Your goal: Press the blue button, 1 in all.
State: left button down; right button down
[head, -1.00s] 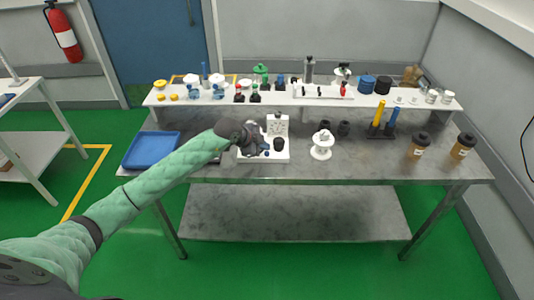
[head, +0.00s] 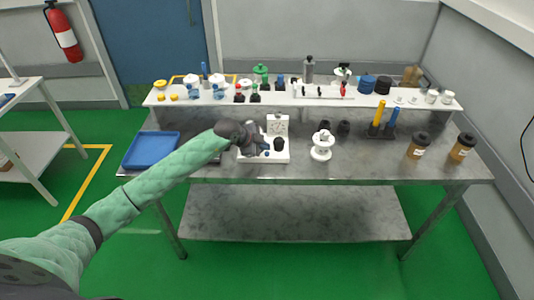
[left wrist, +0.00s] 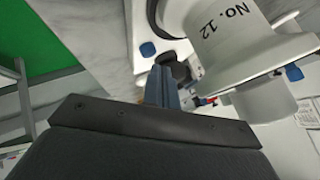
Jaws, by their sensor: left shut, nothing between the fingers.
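A white device (head: 277,125) with a dial on its upright panel stands on a white base near the front of the table. A small blue button (head: 266,153) shows on the base, left of a black knob (head: 279,144). A blue square button (left wrist: 147,49) also shows on the white base in the left wrist view. My left gripper (head: 262,146) is shut and empty, just above the base beside the blue button. In the left wrist view its fingertips (left wrist: 162,72) are close to the button, but I cannot tell whether they touch. My right gripper is not in view.
A blue tray (head: 151,150) lies on the left. A white spool-like stand (head: 321,146) is right of the device. A raised shelf (head: 225,98) with several bottles and caps runs along the back. A large white part marked No. 12 (left wrist: 222,30) is close to my gripper.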

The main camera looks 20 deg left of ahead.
pick_arm(q)
jog(key=shift+f, duration=0.35)
dwell(0.3)
